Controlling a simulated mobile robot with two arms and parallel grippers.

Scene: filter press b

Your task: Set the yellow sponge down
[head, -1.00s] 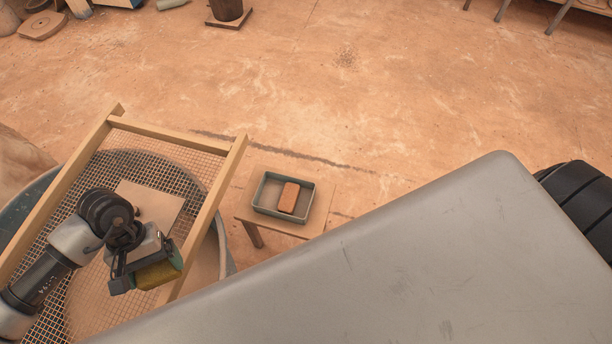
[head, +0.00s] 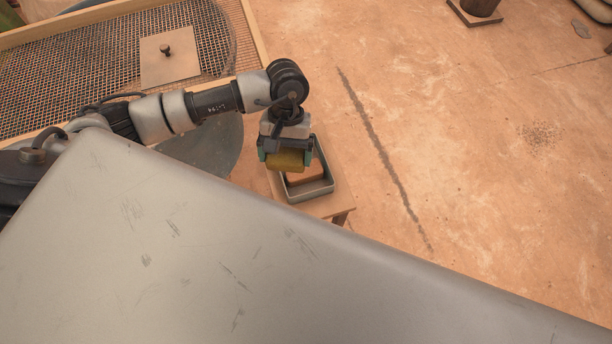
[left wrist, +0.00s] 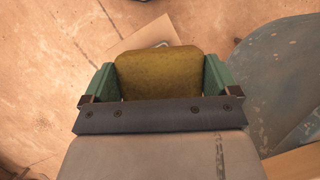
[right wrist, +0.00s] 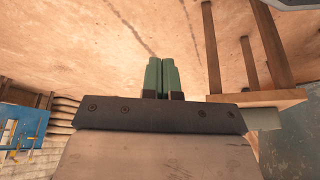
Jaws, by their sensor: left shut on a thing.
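The yellow sponge (head: 285,161) is held between the fingers of my left gripper (head: 286,154), which is shut on it. In the head view the sponge appears over the grey-green tray (head: 312,191) and hides part of it; I cannot tell the height between them. The sponge also fills the space between the fingers in the left wrist view (left wrist: 160,76). An orange-brown block (head: 308,173) lies in the tray, partly hidden. My right gripper (right wrist: 162,76) shows only in the right wrist view, with its fingers together and nothing visible between them.
The tray stands on a small wooden stool (head: 332,206). A wood-framed mesh screen (head: 80,62) with a square board (head: 178,58) lies over a round tub (head: 213,152) at the left. Open floor (head: 450,130) lies to the right.

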